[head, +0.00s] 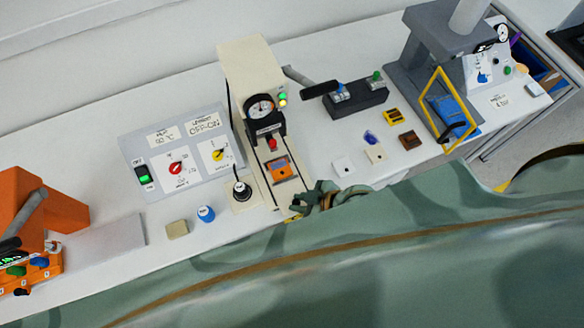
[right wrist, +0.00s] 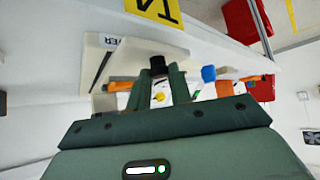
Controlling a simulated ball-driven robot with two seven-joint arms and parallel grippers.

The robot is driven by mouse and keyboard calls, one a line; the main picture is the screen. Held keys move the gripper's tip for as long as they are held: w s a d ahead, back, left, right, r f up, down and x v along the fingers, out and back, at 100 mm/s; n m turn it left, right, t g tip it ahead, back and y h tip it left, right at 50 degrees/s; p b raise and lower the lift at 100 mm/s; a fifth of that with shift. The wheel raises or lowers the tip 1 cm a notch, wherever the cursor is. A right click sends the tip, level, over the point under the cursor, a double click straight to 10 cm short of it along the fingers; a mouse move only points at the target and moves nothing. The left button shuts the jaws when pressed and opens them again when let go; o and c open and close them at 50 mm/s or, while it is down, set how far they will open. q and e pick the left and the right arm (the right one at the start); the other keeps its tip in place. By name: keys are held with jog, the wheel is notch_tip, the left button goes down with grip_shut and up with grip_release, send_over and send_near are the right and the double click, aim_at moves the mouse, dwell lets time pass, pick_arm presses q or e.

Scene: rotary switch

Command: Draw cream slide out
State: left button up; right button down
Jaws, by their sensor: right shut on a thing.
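The cream slide (head: 270,186) is the long narrow bed at the foot of the cream press (head: 250,75). An orange block (head: 281,168) with a grey top sits on it. My right gripper (head: 303,202) is at the slide's front end, low over the table's front edge. In the right wrist view its green fingers (right wrist: 158,84) are shut on a small black knob (right wrist: 158,64), close against a cream part (right wrist: 125,50). The fingers partly hide the knob, and in the head view my gripper covers the slide's front end. My left gripper is not in view.
Left of the slide are a black knob on a cream base (head: 242,191), a blue cap (head: 206,213) and a switch panel (head: 180,155). Right of it are small tiles (head: 375,154) and a black lever box (head: 357,100). An orange machine (head: 40,215) stands far left.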

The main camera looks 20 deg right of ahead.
jog(key=shift+s+f, duration=0.1)
jog(key=shift+s, duration=0.15)
jog(key=c, duration=1.3)
grip_release()
jog(key=shift+s, duration=0.15)
jog(key=shift+o, duration=0.2)
jog(key=shift+d+r, duration=0.1)
jog(key=shift+r, duration=0.1)
jog(key=p+v, duration=0.3)
jog(key=v, duration=1.3)
jog(key=shift+p, duration=0.3)
